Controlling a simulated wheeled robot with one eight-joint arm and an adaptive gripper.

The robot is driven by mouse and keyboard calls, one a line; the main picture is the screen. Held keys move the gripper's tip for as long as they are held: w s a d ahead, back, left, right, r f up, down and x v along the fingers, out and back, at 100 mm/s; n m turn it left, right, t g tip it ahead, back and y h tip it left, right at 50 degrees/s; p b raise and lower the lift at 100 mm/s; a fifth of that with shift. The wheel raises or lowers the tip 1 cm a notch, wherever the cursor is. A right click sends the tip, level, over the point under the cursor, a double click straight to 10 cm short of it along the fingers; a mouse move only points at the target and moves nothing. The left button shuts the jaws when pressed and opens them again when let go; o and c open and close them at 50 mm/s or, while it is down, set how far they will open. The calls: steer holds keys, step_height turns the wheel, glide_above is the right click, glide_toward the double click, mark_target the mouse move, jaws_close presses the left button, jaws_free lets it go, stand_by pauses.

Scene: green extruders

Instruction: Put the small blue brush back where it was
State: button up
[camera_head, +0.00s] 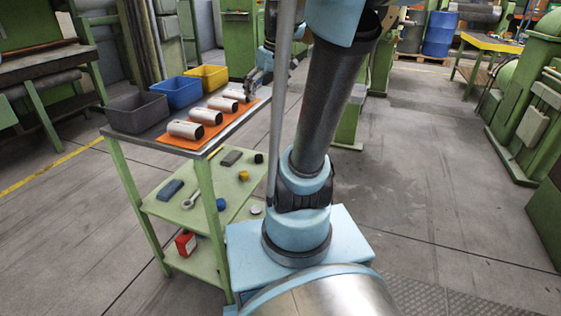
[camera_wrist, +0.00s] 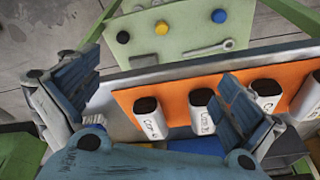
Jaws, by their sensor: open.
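My gripper (camera_head: 262,76) is at the far right end of the cart's top, beside the orange mat. In the wrist view its two blue fingers (camera_wrist: 158,85) are spread wide, with nothing clasped between the tips. A small ridged blue-white piece (camera_wrist: 95,121) shows next to the left finger's base; I cannot tell whether it is the brush's bristles. A blue block-like item (camera_head: 170,190) lies on the cart's middle shelf; whether it is the brush is unclear. No clear brush shows elsewhere, and the palm hides part of the tabletop.
Several pale cylinders (camera_head: 206,116) lie in a row on the orange mat (camera_head: 172,138). Grey (camera_head: 138,112), blue (camera_head: 178,91) and yellow (camera_head: 207,76) bins stand behind. The middle shelf (camera_head: 160,208) holds a wrench (camera_head: 191,199) and small parts.

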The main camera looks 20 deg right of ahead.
steer(key=s+f+m+h, duration=0.1)
steer(key=s+f+m, duration=0.4)
steer(key=s+f, duration=1.1)
steer(key=shift+s+d+h, duration=0.4)
steer(key=shift+s+d, duration=0.05)
steer(key=shift+s, duration=0.65)
steer(key=shift+w+f, duration=0.25)
steer(key=shift+w, duration=0.2)
